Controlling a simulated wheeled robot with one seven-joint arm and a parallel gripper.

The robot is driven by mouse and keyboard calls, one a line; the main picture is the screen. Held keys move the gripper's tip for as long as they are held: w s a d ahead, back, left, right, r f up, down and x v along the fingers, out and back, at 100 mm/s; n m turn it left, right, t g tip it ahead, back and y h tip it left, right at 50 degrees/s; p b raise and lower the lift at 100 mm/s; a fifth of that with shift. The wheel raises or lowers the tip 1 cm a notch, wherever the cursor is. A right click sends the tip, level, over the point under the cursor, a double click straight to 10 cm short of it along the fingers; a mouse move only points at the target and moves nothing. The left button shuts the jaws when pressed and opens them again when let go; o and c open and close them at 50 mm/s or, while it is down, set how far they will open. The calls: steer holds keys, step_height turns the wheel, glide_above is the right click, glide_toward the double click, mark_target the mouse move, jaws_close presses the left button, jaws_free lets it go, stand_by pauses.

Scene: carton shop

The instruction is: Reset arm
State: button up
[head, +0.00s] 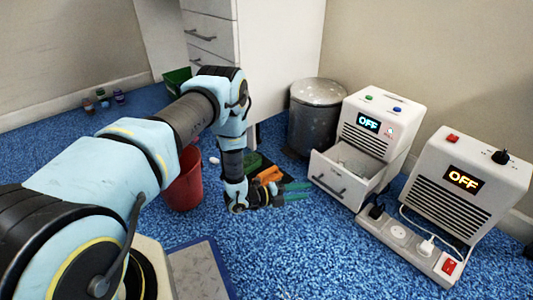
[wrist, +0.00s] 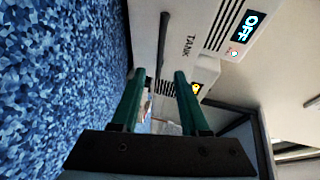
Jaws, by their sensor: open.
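My gripper (head: 306,191) has long green fingers and is low over the blue carpet in the head view, at the end of my bent arm. It points right, toward a white machine (head: 372,120) with an open drawer (head: 340,185). The wrist view shows my gripper (wrist: 160,74) with its fingers apart and nothing held between them. The machine's front, with its "OFF" display and "TANK" lettering, shows beyond the fingertips. I cannot tell how far the tips are from the drawer.
A second white unit (head: 470,165) reading "OFF" stands at right, behind a power strip (head: 405,240) with plugs. A metal bin (head: 316,118), a red bucket (head: 183,182) and a white cabinet (head: 275,50) stand near my arm. Small jars (head: 102,98) are at far left.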

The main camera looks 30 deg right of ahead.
steer(key=w+a+r+n+t+y+p, duration=0.25)
steer(key=w+a+r+n+t, duration=0.2)
steer(key=w+r, duration=0.45)
steer(key=w+a+r+n+t+y+p, duration=0.25)
steer(key=w+a+r+n, duration=0.45)
steer(key=w, duration=0.4)
steer(key=w+a+r+n+t+y+p, duration=0.1)
steer(key=w+a+r+n+y+p, duration=0.15)
steer(key=a+r+n+y, duration=0.95)
steer(key=s+a+r+n+g+h+p, duration=0.1)
steer(key=s+a+r+n+g+p, duration=0.1)
steer(key=s+a+r+n, duration=0.6)
steer(key=s+a+r+n+g+h+p, duration=0.15)
steer(key=s+a+r+n, duration=0.25)
steer(key=s+a+r, duration=0.75)
steer(key=w+p+v, duration=0.3)
steer(key=p+v, duration=1.4)
steer(key=p, duration=0.2)
steer(key=w+d+r+p+v, duration=0.1)
steer(key=w+p+v, duration=0.2)
steer(key=p+v, duration=1.4)
steer(key=shift+r+g+y+p, duration=0.35)
steer(key=shift+r+y+p, duration=0.1)
steer(key=shift+p, duration=0.75)
